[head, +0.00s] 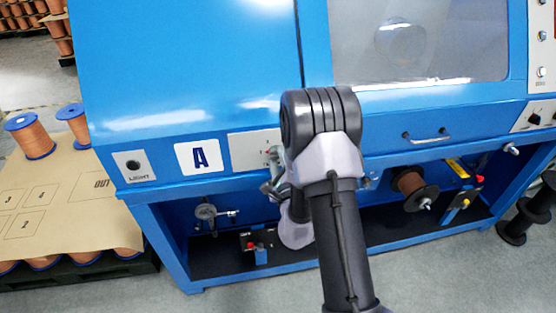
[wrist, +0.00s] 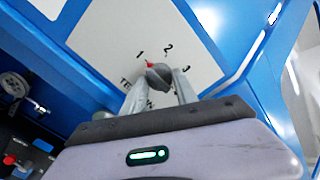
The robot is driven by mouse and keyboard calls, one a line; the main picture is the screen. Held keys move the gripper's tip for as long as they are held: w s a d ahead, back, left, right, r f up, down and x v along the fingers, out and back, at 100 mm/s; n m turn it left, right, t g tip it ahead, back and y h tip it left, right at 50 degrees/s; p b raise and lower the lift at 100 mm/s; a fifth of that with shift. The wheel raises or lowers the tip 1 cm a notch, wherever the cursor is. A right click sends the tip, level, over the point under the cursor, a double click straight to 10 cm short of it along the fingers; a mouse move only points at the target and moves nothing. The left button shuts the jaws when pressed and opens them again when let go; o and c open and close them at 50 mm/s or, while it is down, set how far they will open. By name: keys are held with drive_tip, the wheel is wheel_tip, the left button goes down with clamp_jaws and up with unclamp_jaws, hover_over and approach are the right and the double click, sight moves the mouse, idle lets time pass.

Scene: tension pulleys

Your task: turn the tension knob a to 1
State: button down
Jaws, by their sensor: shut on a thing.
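The tension knob (wrist: 160,78) is a small dark grey knob with a red pointer, on a white panel (wrist: 105,32) marked 1, 2 and 3. In the wrist view its red pointer is toward the 1. My gripper (wrist: 157,84) has one finger on each side of the knob and is shut on it. There my arm hides most of the knob and part of the panel.
A light switch plate (head: 134,166) is left of the A plate. A door handle (head: 427,137) juts out at right.

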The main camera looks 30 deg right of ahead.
drive_tip(key=shift+r, duration=0.1)
idle(0.3)
drive_tip(key=c, duration=0.9)
unclamp_jaws()
drive_tip(key=shift+c, duration=0.2)
